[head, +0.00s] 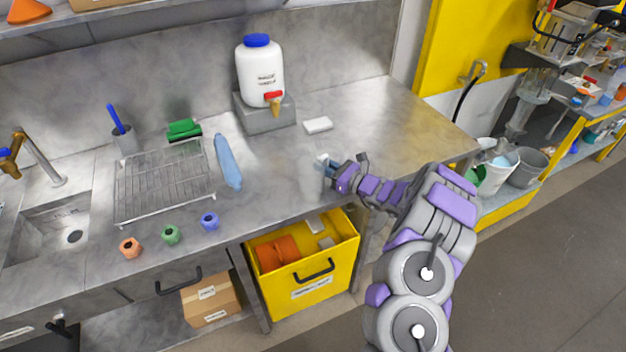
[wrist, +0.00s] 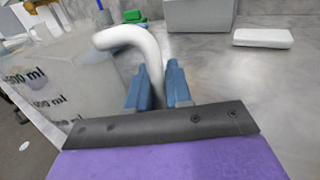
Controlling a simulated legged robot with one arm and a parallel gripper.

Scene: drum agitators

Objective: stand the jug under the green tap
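The jug (wrist: 65,85) is translucent with black ml marks. It fills the left of the wrist view. Its thick white curved handle (wrist: 128,38) runs between the two blue fingers of my gripper (wrist: 158,82), which look closed on it. In the head view my gripper (head: 328,166) is over the front part of the steel counter, right of the blue bottle-like thing; the jug's body does not show clearly there. I cannot tell whether the jug touches the counter. No green tap shows plainly; the white container (head: 260,72) has a red tap (head: 273,97).
The container stands on a grey block (head: 262,118), with a white bar (head: 318,125) to its right. A wire rack (head: 165,182), a blue thing (head: 228,163) and small orange, green and blue rings (head: 171,234) lie to the left.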

